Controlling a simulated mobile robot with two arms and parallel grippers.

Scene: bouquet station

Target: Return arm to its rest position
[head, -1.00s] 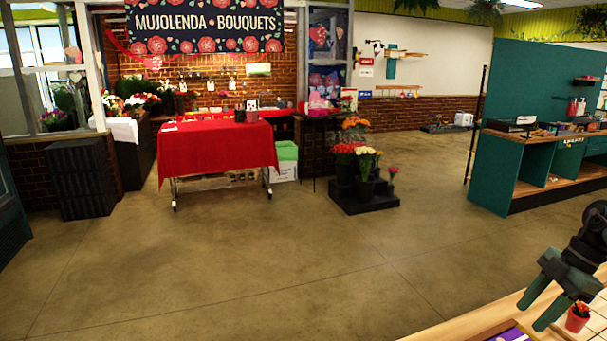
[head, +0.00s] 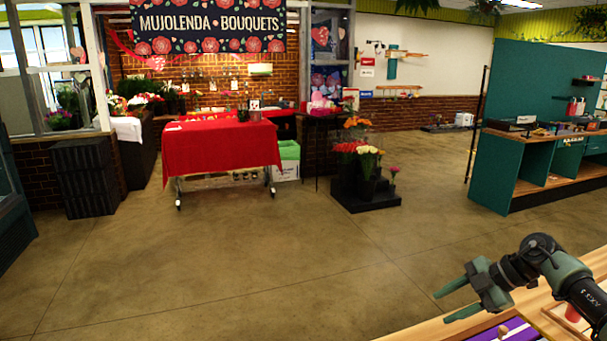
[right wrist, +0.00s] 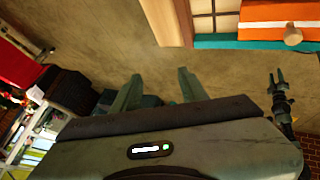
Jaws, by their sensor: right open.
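My right gripper (head: 442,307) is at the lower right of the head view, above the edge of a wooden counter (head: 425,328). Its two green fingers are apart, point left and hold nothing. In the right wrist view the open fingers (right wrist: 158,84) also show, with floor beyond them. What looks like my other gripper (right wrist: 278,88) is small and dark at the right of the right wrist view; its opening is unclear. No left arm shows in the head view.
A red-draped table (head: 220,150) stands across the room. A black flower stand (head: 366,203) is right of it, and a teal shelf unit (head: 500,175) stands at the right. Open floor (head: 250,255) fills the middle. A red pot (head: 572,313) is partly hidden by my right arm.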

